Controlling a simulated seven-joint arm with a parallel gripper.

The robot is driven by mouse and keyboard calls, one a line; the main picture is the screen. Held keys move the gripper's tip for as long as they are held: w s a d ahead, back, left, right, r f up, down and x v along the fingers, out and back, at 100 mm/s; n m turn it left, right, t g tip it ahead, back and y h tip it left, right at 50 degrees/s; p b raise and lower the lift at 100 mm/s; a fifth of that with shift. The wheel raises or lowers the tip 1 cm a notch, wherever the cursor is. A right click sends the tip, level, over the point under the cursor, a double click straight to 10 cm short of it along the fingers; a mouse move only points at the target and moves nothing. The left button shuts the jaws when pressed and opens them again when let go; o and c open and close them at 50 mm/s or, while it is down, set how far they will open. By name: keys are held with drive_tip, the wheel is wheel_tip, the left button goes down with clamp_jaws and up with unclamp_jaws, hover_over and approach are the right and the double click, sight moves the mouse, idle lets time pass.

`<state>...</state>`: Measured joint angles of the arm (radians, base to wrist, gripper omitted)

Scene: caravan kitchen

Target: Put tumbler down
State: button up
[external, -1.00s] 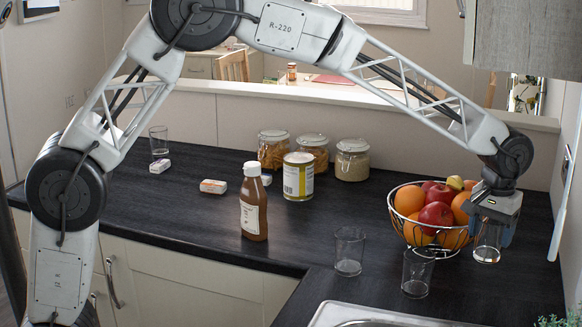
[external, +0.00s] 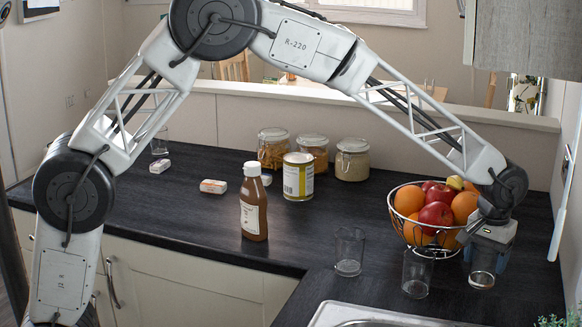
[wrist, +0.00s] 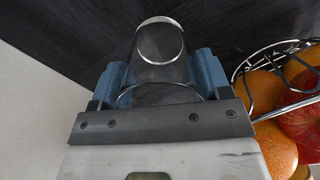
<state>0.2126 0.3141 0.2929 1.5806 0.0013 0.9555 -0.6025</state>
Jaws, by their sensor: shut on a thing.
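My gripper (external: 487,256) is at the right of the counter, beside the fruit bowl. It is shut on a clear glass tumbler (external: 482,279), which hangs below it, close to or on the dark counter (external: 330,215); I cannot tell whether the base touches. In the wrist view the tumbler (wrist: 161,45) sits between the two blue fingers (wrist: 163,82), its round base toward the counter. Two similar clear tumblers stand on the counter to the left, one tumbler (external: 349,252) farther left and another tumbler (external: 417,273) nearer my gripper.
The wire fruit bowl (external: 408,232) with apples and oranges is close beside my gripper, also in the wrist view (wrist: 262,117). A sauce bottle (external: 254,205), a tin (external: 298,177) and several jars (external: 352,160) stand farther back. The sink (external: 345,312) is at the front.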

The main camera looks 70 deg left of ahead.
drive_tip(key=shift+f, duration=1)
drive_tip(key=shift+f, duration=0.15)
drive_tip(key=o, duration=1.1)
drive_tip(key=shift+c, duration=0.2)
wheel_tip(320, 180, up, 12)
drive_tip(key=shift+r, duration=0.2)
